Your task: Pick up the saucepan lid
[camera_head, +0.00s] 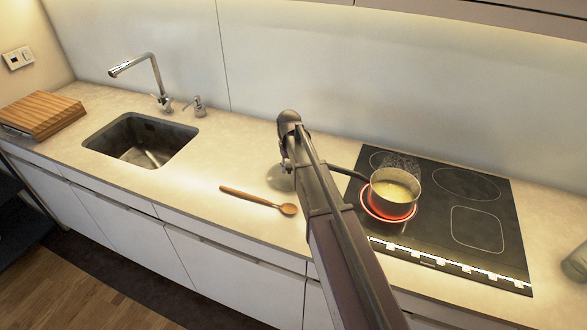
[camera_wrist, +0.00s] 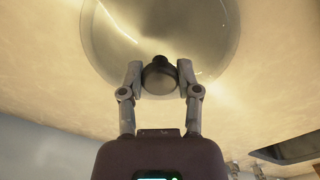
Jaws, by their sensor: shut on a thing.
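The saucepan lid (camera_wrist: 118,50) is a round, see-through disc with a dark knob (camera_wrist: 160,76), seen from above in the wrist view. My gripper (camera_wrist: 160,80) is shut on the knob, one finger on each side. In the head view the lid (camera_head: 280,178) shows partly, left of my arm on the counter, and my arm hides the rest. My gripper (camera_head: 284,160) is mostly hidden there too. I cannot tell whether the lid touches the counter. The saucepan (camera_head: 395,188) stands uncovered on a red glowing burner with yellowish contents.
A wooden spoon (camera_head: 258,199) lies on the counter just left of the lid. The black hob (camera_head: 468,215) is to the right, with the pan's handle pointing towards my arm. A sink (camera_head: 140,140) with a tap (camera_head: 150,75) and a wooden board (camera_head: 40,114) are at the left.

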